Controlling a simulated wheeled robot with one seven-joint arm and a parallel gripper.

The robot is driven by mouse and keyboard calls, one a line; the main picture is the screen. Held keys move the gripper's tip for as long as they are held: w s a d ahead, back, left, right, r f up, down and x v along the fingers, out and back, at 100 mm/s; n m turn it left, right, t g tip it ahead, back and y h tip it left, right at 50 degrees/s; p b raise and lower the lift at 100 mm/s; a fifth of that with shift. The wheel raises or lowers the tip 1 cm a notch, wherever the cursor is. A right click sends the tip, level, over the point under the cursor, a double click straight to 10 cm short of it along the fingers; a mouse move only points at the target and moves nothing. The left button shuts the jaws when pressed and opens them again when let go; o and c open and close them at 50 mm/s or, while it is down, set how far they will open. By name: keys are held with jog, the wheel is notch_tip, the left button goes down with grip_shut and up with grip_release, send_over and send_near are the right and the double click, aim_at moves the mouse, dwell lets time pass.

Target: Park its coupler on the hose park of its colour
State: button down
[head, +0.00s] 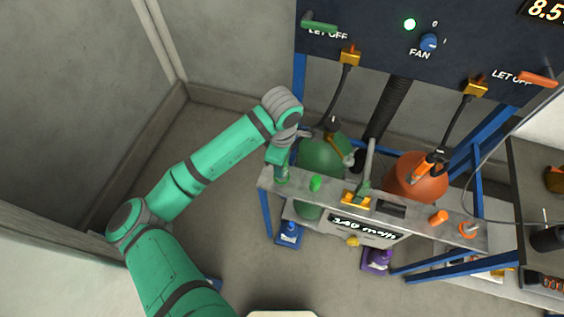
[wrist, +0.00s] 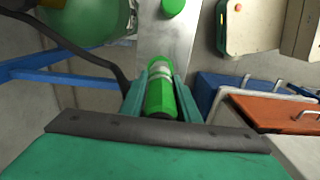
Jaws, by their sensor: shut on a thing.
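My gripper (wrist: 161,88) is shut on a green coupler (wrist: 161,98) with a pale band, its dark end towards my palm. In the head view my gripper (head: 280,163) is at the left end of the grey bench (head: 340,198), with green (head: 282,176) showing just below its fingers. The green hose park is not clearly visible; my gripper and the coupler cover that end. I cannot tell whether the coupler is seated or just above the bench. A green peg (head: 316,183) stands to the right, also in the wrist view (wrist: 173,6). An orange ringed park (head: 468,230) is at the right end.
A green tank (head: 320,158) and an orange tank (head: 416,177) stand behind the bench. An orange peg (head: 438,217) stands on the bench. A dark hose (wrist: 112,65) runs beside my gripper in the wrist view. The dark control panel (head: 440,40) is above.

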jog(key=shift+f, duration=1.4)
jog(key=c, duration=1.3)
grip_release()
jog(key=shift+r, duration=0.1)
notch_tip(320, 180, up, 11)
jog(key=shift+f, duration=0.15)
jog(key=shift+d, duration=0.1)
